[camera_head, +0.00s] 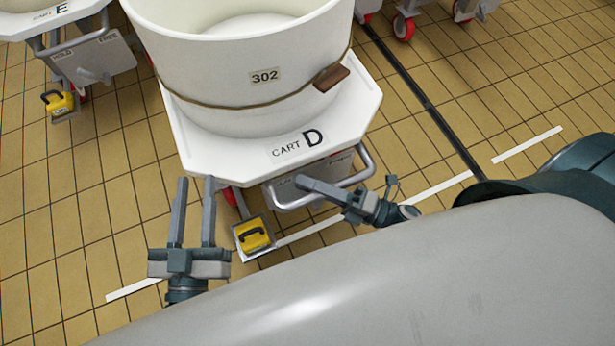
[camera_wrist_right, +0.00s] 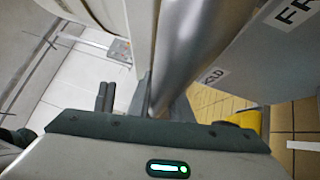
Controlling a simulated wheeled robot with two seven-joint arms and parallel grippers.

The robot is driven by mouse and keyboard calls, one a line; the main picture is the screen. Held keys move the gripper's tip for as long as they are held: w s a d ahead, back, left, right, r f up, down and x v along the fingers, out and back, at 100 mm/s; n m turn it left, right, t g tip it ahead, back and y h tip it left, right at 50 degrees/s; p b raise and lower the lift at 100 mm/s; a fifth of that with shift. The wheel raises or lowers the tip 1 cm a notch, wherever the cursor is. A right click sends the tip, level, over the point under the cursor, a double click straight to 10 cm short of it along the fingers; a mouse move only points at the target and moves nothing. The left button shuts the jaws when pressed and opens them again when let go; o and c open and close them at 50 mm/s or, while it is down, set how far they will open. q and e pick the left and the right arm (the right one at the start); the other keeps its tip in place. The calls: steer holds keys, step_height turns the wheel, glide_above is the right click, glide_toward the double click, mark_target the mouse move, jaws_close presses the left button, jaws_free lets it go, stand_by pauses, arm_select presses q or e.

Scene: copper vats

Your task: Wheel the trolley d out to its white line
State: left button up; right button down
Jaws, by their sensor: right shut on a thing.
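Trolley D (camera_head: 230,164), marked "CART D", has a white eight-sided top bearing a white tub (camera_head: 290,110) labelled 302. A grey bar handle (camera_head: 362,160) sticks out from its front, with a yellow pedal (camera_head: 254,236) low beside it. My right gripper (camera_head: 302,183) is shut on the handle; in the right wrist view the grey bar (camera_wrist_right: 190,45) passes between the fingers. My left gripper (camera_head: 195,180) is open and empty, just in front of the trolley's left front corner. The white line (camera_head: 310,231) crosses the floor at the pedal, partly hidden by pedal, gripper and my body.
Cart E (camera_head: 95,55) stands at the upper left with its own yellow pedal (camera_head: 60,102). Red-wheeled castors (camera_head: 403,28) of other carts show at the top right. A dark floor channel (camera_head: 425,100) runs right of trolley D. Tiled floor to the left is clear.

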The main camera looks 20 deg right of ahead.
steer(key=shift+w, duration=0.1)
arm_select(q)
steer(key=shift+w, duration=0.1)
arm_select(e)
steer(key=c, duration=1.6)
jaws_free()
arm_select(q)
steer(key=shift+r, duration=0.4)
arm_select(e)
steer(key=v, duration=1.7)
steer(key=shift+s+d, duration=0.15)
steer(key=shift+s, duration=0.05)
arm_select(q)
steer(key=shift+s+d, duration=0.1)
steer(key=shift+s, duration=0.15)
